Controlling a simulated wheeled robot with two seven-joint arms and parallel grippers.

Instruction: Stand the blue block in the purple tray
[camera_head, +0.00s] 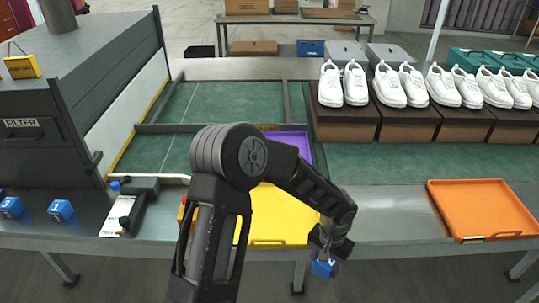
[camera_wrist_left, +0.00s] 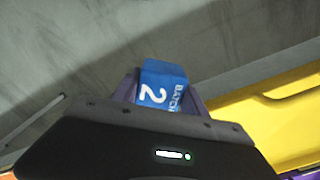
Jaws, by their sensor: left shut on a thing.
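My left gripper (camera_head: 322,258) is shut on a blue block (camera_head: 323,269) and holds it at the front edge of the bench, to the right of the yellow tray. In the left wrist view the blue block (camera_wrist_left: 162,85), marked "2" and "BATCH", sits between the two fingers. The purple tray (camera_head: 297,137) lies farther back, behind the yellow tray, and is partly hidden by my left arm. My right gripper is not in view.
The yellow tray (camera_head: 278,220) lies in front of the purple one. An orange tray (camera_head: 480,207) is at the right. White shoes (camera_head: 390,85) on brown boxes line the back right.

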